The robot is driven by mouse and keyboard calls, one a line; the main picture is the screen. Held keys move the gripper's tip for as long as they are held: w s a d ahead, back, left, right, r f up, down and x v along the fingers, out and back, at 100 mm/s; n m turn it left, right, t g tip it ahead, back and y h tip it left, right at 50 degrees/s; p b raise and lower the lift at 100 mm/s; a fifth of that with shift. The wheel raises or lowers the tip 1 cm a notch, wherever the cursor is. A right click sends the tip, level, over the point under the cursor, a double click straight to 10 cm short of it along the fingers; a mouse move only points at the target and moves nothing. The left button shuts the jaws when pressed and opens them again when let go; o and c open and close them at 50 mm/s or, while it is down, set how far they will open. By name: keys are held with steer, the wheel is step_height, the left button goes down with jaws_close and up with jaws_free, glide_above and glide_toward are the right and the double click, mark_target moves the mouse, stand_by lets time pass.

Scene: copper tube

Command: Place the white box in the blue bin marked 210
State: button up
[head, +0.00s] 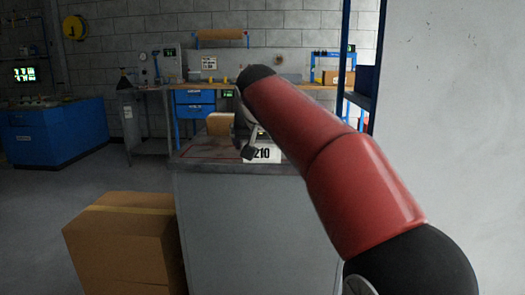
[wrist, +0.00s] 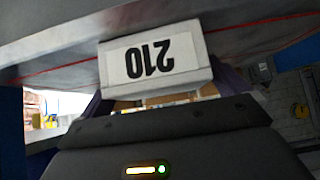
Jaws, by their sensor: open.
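The white box, with a label reading 210, stands on the grey cabinet top (head: 205,152) near its front edge in the head view (head: 264,156). In the wrist view the box (wrist: 200,62) appears upside down, straight ahead of my gripper (wrist: 166,92). The purple fingers are open, one toward each side of the box; I cannot tell whether they touch it. In the head view my gripper (head: 249,150) is partly hidden by my red arm, at the box's left end. No blue bin with a readable 210 mark shows.
A cardboard box (head: 125,240) stands on the floor left of the cabinet. A tan object (head: 219,124) sits behind on the cabinet top. A blue shelf rack (head: 346,55) holding a blue container (head: 367,79) stands at the right by a pale wall. Floor at left is clear.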

steer(key=shift+w+f, duration=0.45)
steer(key=shift+w, duration=0.05)
steer(key=shift+c, duration=0.3)
steer(key=shift+r, duration=0.1)
steer(key=c, duration=1.2)
steer(key=shift+r, duration=0.15)
